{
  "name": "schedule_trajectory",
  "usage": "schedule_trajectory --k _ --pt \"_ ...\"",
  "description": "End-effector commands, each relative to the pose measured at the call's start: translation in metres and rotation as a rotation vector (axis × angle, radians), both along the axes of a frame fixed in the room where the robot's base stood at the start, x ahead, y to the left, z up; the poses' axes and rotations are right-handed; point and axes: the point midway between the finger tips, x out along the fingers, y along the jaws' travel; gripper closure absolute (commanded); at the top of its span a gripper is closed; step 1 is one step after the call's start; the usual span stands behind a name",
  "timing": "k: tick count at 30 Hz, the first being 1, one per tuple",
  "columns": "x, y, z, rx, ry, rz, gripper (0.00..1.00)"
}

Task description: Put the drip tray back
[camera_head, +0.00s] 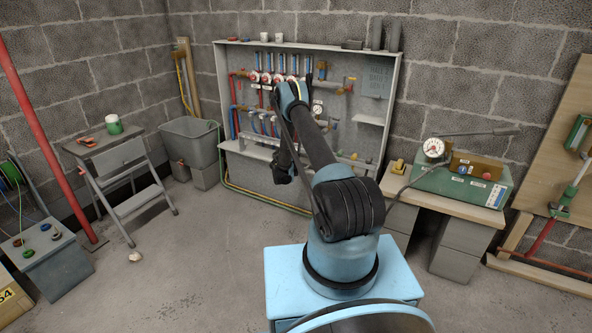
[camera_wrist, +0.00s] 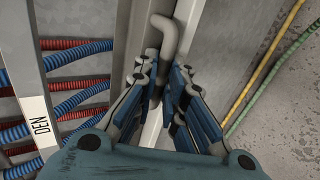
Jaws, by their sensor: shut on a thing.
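My gripper (camera_wrist: 172,85) shows in the wrist view with its blue-padded fingers closed around a grey bent bar (camera_wrist: 167,32). The bar rises between the fingertips in front of a long, narrow, pale grey channel (camera_wrist: 142,40), which appears to be the drip tray. How the bar joins the channel is hidden by the fingers. In the head view my arm reaches to the manifold cabinet and its end hangs low in front of it. The gripper's fingers and most of the tray there cannot be made out behind the arm.
Red and blue ribbed hoses (camera_wrist: 78,62) run left of my gripper; yellow and green conduits (camera_wrist: 268,75) lie right. The manifold cabinet (camera_head: 392,110) stands against the wall. A step stool (camera_head: 128,175) and grey tub (camera_head: 190,142) stand left, a bench (camera_head: 450,195) right. The middle floor is clear.

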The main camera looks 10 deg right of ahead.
Motion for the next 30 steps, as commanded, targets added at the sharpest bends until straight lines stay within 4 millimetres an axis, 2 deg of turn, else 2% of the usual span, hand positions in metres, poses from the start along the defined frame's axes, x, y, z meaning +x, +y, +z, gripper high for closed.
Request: schedule_trajectory --k 3,8,9,11,12,23,30 --pt "0.000 0.009 0.000 0.001 0.000 0.009 1.00" --pt "0.000 0.011 -0.001 0.000 0.000 0.010 1.00" --pt "0.000 0.011 -0.001 0.000 0.000 0.010 0.85" --pt "0.000 0.011 -0.001 0.001 0.000 0.011 0.71" --pt "0.000 0.011 -0.001 0.001 0.000 0.011 0.69" --pt "0.000 0.011 0.001 0.001 0.000 0.011 0.69" --pt "-0.021 0.025 0.016 0.001 0.000 0.011 0.69"
